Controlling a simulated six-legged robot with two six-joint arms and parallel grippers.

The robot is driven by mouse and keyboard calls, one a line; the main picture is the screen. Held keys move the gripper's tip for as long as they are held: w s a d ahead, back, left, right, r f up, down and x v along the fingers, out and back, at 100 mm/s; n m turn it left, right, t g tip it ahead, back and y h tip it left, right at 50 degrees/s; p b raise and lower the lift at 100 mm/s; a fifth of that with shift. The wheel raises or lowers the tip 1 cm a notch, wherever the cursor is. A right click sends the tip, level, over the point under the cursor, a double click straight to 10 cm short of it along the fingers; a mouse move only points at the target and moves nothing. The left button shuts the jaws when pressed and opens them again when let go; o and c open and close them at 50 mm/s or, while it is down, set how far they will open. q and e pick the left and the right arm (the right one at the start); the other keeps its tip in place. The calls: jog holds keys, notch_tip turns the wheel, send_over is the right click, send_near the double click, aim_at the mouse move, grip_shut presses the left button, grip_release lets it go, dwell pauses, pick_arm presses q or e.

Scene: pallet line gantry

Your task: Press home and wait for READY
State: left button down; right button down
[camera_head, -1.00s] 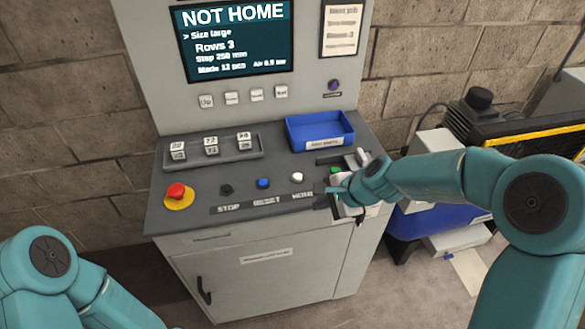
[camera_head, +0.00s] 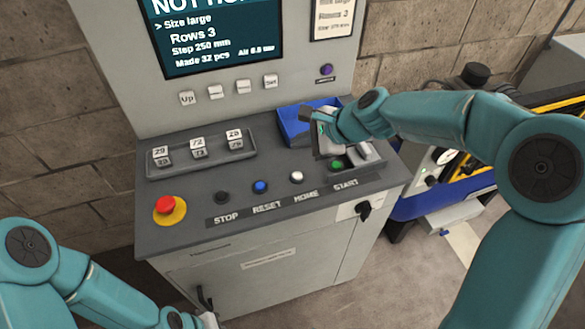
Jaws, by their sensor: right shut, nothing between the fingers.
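The white HOME button (camera_head: 297,177) sits on the sloped panel between the blue RESET button (camera_head: 260,186) and the green START button (camera_head: 337,164). It is uncovered. The screen (camera_head: 212,35) is cut off at the top; its heading is partly visible and starts with "NOT", above lines such as "Rows 3". My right gripper (camera_head: 311,119) is shut and empty. It shows above and behind the HOME and START buttons, in front of the blue tray, apart from HOME. Only a pale edge of my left gripper (camera_head: 209,320) shows at the bottom edge; its fingers are hidden.
A red emergency stop (camera_head: 167,205) on a yellow base and a black STOP button (camera_head: 222,197) are on the left of the panel. A tray (camera_head: 243,154) of numbered blocks lies behind. A blue tray (camera_head: 293,128) is partly covered by my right gripper. A key switch (camera_head: 364,209) is on the front.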

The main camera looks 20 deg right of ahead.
aim_at(300, 177)
pick_arm(q)
jog(key=shift+w, duration=0.4)
pick_arm(e)
jog(key=shift+w+d, duration=0.15)
jog(key=shift+w, duration=0.05)
jog(key=shift+s+r, duration=0.1)
pick_arm(q)
jog(key=shift+s+f, duration=0.1)
jog(key=shift+s, duration=0.05)
pick_arm(e)
jog(key=shift+s, duration=0.1)
